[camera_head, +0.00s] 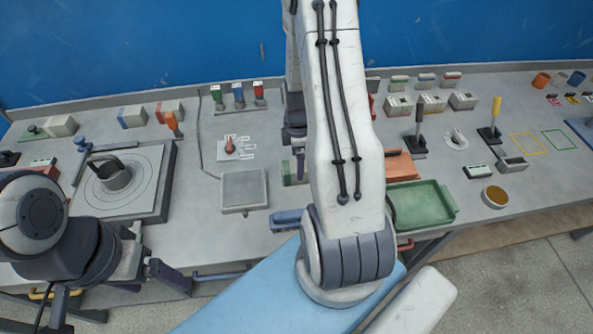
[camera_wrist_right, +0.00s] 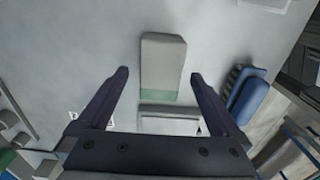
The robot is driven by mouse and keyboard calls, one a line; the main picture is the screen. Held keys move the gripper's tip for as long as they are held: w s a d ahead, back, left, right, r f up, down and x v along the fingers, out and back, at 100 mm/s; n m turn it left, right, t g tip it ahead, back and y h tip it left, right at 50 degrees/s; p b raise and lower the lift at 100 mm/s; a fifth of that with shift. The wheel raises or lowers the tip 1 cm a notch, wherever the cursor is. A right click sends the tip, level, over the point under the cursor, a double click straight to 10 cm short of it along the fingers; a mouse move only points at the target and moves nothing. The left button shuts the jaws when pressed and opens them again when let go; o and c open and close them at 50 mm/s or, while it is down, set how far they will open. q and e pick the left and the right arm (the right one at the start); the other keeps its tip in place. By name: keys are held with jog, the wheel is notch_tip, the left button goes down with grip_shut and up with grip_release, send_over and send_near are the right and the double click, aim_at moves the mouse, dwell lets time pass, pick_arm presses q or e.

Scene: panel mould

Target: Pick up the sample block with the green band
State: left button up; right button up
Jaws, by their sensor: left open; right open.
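The sample block with the green band (camera_wrist_right: 163,62) lies on the grey bench top in the right wrist view. It is pale grey, with the green band at its end nearest the gripper. My right gripper (camera_wrist_right: 159,76) is open, its fingers on either side of the block's banded end with gaps to both; contact is not visible. In the head view a small part of the block (camera_head: 289,174) shows beside my right arm, which hides the rest. My left gripper (camera_head: 112,285) is open and empty near the bench's front left.
A pale square plate (camera_head: 243,190) stands left of the block, and a blue handle-like part (camera_head: 290,219) lies nearer the front edge. A green tray (camera_head: 425,203) is to the right. Blocks with blue (camera_head: 132,116) and red (camera_head: 169,111) bands stand at the back left.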

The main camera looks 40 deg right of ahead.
notch_tip(320, 180, down, 4)
jog(key=shift+a+r+p, duration=0.1)
jog(key=shift+a+p, duration=0.05)
jog(key=shift+p, duration=0.65)
jog(key=shift+f, duration=0.65)
grip_shut()
